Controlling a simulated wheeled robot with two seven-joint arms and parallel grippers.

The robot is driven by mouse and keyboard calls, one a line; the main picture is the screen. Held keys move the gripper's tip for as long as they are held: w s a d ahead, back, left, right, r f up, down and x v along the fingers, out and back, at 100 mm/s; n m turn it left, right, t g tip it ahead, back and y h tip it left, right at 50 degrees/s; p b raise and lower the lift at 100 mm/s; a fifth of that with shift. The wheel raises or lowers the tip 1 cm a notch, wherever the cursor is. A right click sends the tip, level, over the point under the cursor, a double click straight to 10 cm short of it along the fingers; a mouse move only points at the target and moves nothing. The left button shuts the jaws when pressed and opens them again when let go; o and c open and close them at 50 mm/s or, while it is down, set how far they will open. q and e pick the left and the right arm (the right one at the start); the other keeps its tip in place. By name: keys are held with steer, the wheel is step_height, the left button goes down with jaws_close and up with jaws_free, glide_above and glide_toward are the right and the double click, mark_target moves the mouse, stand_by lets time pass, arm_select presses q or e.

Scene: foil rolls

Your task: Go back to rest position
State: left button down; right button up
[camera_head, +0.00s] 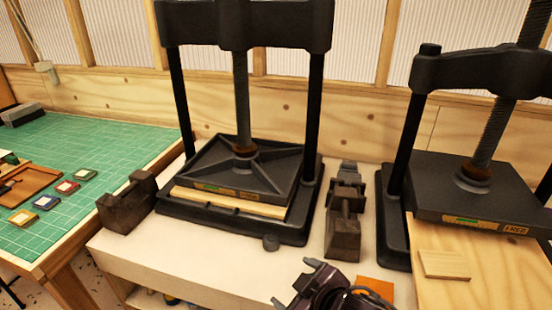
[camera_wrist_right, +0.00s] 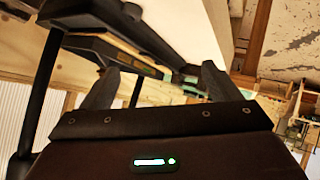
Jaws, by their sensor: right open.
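My right gripper (camera_head: 294,284) is at the bottom of the head view, in front of the white bench. Its two fingers stand apart with nothing between them. In the right wrist view its fingers (camera_wrist_right: 157,88) also show spread and empty, with a press behind them. My left gripper is not in the head view.
Two black screw presses (camera_head: 243,160) (camera_head: 470,185) stand on the white bench (camera_head: 135,252). Dark clamp-like blocks (camera_head: 127,205) (camera_head: 345,225) flank the left press. A wooden board (camera_head: 455,285) lies at right. A green mat (camera_head: 95,150) with small coloured pieces covers the left table.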

steer(key=s+d+f+m+g+h, duration=0.3)
steer(key=s+d+f+m, duration=0.2)
steer(key=s+d, duration=0.25)
steer(key=s+d+f+m+g+h, duration=0.2)
steer(key=s+d+f+m+g, duration=0.15)
steer(key=s+d, duration=0.35)
step_height(320, 180, down, 30)
steer(key=b, duration=0.1)
steer(key=s+d+f+g, duration=0.1)
steer(key=s+d+f, duration=0.1)
steer(key=s+f, duration=0.8)
steer(key=s+d+f+g+b, duration=0.1)
steer(key=s+d+f, duration=0.1)
steer(key=s+f, duration=0.7)
step_height(320, 180, down, 2)
steer(key=shift+s+d, duration=0.25)
steer(key=shift+s, duration=0.1)
